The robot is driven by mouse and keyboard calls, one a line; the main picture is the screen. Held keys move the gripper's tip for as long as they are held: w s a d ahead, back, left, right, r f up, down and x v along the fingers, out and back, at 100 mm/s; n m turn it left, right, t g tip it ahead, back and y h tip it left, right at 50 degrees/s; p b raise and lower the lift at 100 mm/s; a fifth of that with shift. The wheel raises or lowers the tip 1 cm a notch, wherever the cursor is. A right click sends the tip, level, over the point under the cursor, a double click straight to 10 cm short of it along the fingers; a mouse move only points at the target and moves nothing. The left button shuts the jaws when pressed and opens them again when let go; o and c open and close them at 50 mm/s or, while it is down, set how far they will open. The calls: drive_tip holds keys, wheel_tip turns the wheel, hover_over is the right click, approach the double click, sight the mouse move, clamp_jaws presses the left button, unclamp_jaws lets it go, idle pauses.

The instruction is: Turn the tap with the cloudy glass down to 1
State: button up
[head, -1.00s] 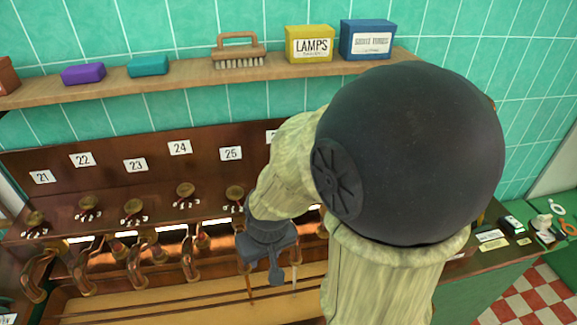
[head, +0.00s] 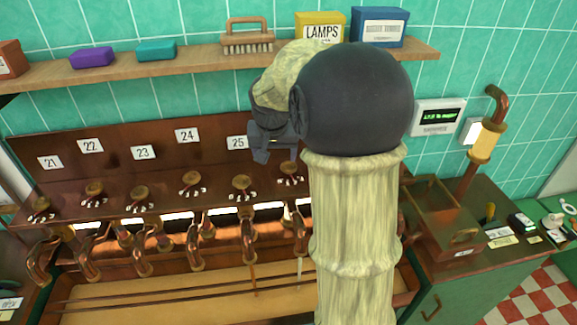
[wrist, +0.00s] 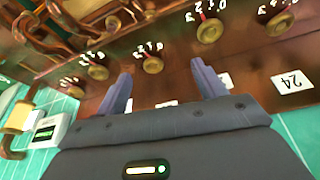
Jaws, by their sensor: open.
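My gripper (head: 272,155) is open and empty, hanging by the back panel just right of plate 25 (head: 237,143). In the wrist view the fingers (wrist: 160,75) are spread either side of a brass knob (wrist: 152,65) but seem apart from it. That knob (head: 290,170) shows in the head view as the one right of the knob below plate 25 (head: 242,183). White numbers and a red mark ring each knob; the settings are too small to read surely. Thin orange (head: 254,280) and pale (head: 299,272) streaks hang below two spouts. I cannot tell which tap has the cloudy glass.
Copper spouts (head: 134,262) stand in a row over a long trough (head: 150,305). A shelf (head: 190,66) with boxes and a brush (head: 248,38) runs above the panel. My arm hides the taps further right. A wooden box (head: 440,220) and a green display (head: 438,116) are at right.

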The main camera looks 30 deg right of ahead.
sight(288, 165)
drive_tip(key=w+d+r+m, duration=0.2)
drive_tip(key=w+d+r, duration=0.1)
drive_tip(key=d, duration=0.1)
drive_tip(key=shift+w+d+h, duration=0.15)
drive_tip(key=shift+w+h, duration=0.25)
drive_tip(key=p+x, duration=0.4)
drive_tip(key=x, duration=1.3)
drive_tip(key=shift+w+f, duration=0.15)
drive_tip(key=shift+c, duration=0.2)
drive_tip(key=c, duration=0.9)
